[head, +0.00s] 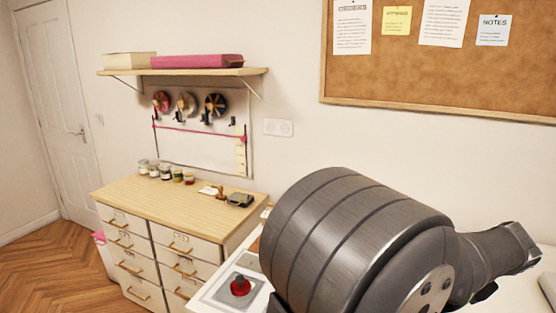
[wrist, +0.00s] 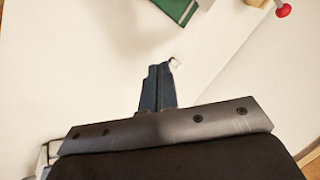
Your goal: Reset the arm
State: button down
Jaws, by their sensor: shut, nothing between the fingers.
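My gripper (wrist: 159,70) shows in the wrist view, with its two dark blue fingers side by side and shut, nothing between them. It is over a white surface (wrist: 70,60); its height above it is hard to tell. A small pale piece (wrist: 175,65) shows just beside the fingertips; I cannot tell what it is. In the head view my large grey arm links fill the lower right, and I cannot make out the fingers there.
A green item (wrist: 178,8) and a red knob (wrist: 283,10) are at the wrist view's top. In the head view, a red button (head: 240,286) sits left of my arm, before a drawer cabinet (head: 150,205). A shelf (head: 190,72) and corkboard (head: 430,65) are on the wall.

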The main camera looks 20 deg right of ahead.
jog(key=shift+w+a+r+m, duration=0.3)
jog(key=shift+r+m, duration=0.35)
jog(key=shift+r, duration=0.25)
jog(key=shift+w+a+r+m, duration=0.25)
jog(key=shift+r+m, duration=0.35)
jog(key=shift+r, duration=0.25)
jog(key=shift+w+a+r+m, duration=0.2)
jog(key=shift+a+r+m, duration=0.1)
jog(key=shift+r+m, duration=0.5)
jog(key=shift+r, duration=0.1)
jog(key=c, duration=2.1)
grip_release()
